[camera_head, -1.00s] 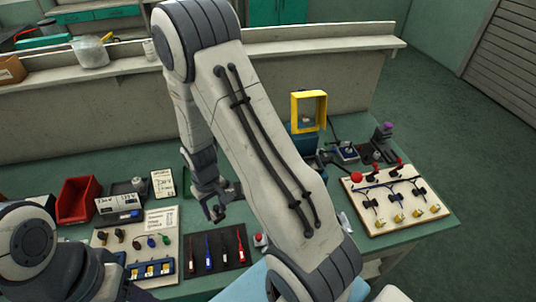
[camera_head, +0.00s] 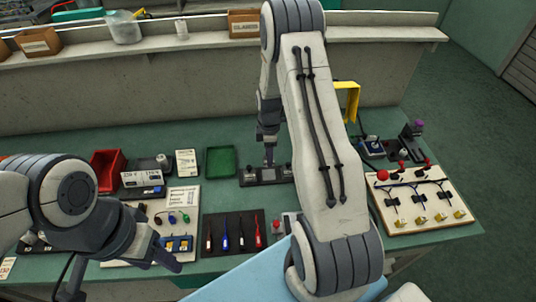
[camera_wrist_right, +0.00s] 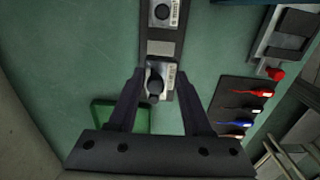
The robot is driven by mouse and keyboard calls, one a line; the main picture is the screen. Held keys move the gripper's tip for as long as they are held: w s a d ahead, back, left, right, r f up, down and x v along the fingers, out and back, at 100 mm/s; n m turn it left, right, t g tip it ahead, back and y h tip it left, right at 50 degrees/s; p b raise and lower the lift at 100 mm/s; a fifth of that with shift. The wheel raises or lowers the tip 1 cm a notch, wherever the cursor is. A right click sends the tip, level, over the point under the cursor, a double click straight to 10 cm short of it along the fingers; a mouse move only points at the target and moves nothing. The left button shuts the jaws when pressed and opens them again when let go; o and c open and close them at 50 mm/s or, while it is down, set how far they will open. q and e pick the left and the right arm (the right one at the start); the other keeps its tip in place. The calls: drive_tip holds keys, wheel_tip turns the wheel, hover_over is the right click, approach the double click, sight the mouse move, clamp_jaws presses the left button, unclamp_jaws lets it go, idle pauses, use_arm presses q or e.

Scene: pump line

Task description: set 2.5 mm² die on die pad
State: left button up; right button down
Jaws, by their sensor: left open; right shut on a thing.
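The die pad (camera_head: 266,176) is a dark grey strip on the green bench, right of a green tray. My right gripper (camera_head: 269,160) is over it, pointing down. In the right wrist view, my right gripper (camera_wrist_right: 158,72) is shut on a small metal die (camera_wrist_right: 158,78) with a dark round knob and a printed label. The held die is at the near end of the pad (camera_wrist_right: 161,48); I cannot tell whether it touches. A similar labelled die (camera_wrist_right: 163,13) sits at the pad's far end. The size marks are unreadable. My left gripper (camera_head: 168,262) is open and empty over the front left bench.
The green tray (camera_head: 220,161) stands left of the pad. A dark mat (camera_head: 234,233) with several screwdrivers lies in front. My right arm hides part of the bench.

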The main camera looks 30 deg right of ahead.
drive_tip(key=shift+f+b, duration=1.6)
drive_tip(key=shift+f, duration=1)
drive_tip(key=shift+f+b, duration=0.6)
drive_tip(key=shift+f, duration=0.1)
drive_tip(key=shift+c, duration=0.5)
unclamp_jaws()
drive_tip(key=shift+s, duration=0.1)
drive_tip(key=shift+r+p, duration=2.85)
drive_tip(key=shift+r, duration=0.95)
